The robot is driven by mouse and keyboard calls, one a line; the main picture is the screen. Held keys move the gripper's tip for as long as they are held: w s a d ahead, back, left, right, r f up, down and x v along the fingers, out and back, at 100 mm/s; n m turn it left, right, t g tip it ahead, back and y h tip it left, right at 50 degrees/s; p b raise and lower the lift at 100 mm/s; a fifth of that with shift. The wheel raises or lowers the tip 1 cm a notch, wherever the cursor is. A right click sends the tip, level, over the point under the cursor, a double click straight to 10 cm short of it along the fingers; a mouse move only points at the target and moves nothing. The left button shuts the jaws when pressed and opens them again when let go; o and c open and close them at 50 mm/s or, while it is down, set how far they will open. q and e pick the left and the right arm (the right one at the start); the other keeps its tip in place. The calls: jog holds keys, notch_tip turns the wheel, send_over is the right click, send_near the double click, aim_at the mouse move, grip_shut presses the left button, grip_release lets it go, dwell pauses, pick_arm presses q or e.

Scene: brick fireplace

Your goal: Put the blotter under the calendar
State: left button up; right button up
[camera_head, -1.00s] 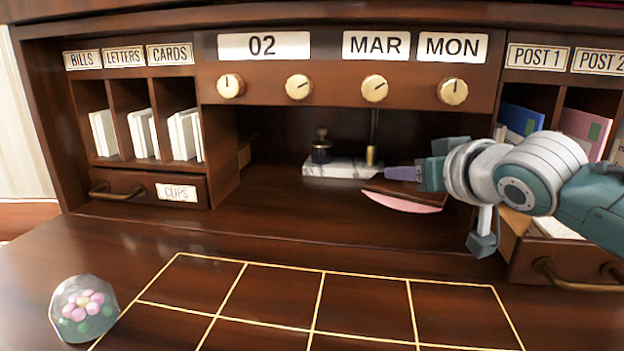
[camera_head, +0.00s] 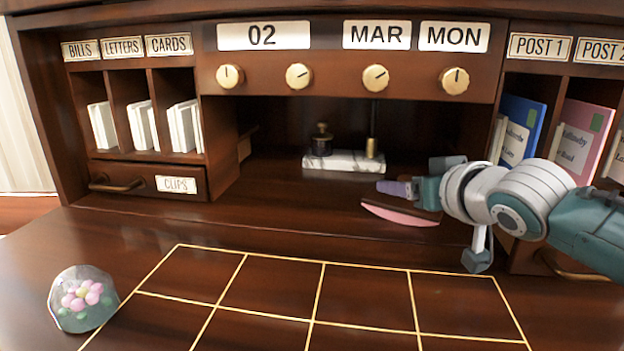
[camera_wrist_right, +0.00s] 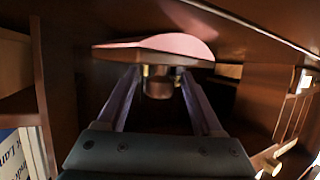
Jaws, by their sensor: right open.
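The blotter (camera_head: 398,214) is a rocker with a curved pink underside, on the dark desk floor in front of the marble stand. In the right wrist view the blotter (camera_wrist_right: 165,44) lies across the fingertips, with a round knob between the fingers. My right gripper (camera_head: 385,187) is open just above and behind the pink edge; its fingers straddle the knob with gaps showing. Whether they touch the blotter is unclear. The calendar is the row of plates 02 (camera_head: 264,36), MAR (camera_head: 377,36) and MON (camera_head: 454,37) above the opening. My left gripper is not in view.
A marble stand (camera_head: 343,163) with a dark inkwell (camera_head: 322,140) stands inside the opening. Brass knobs (camera_head: 376,78) line the panel above. A glass paperweight (camera_head: 80,298) sits front left. The gold-lined grid (camera_head: 322,300) is clear. Letters fill slots either side.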

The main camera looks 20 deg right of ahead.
jog(key=p+v, duration=0.2)
jog(key=v, duration=1)
dwell(0.6)
dwell(0.9)
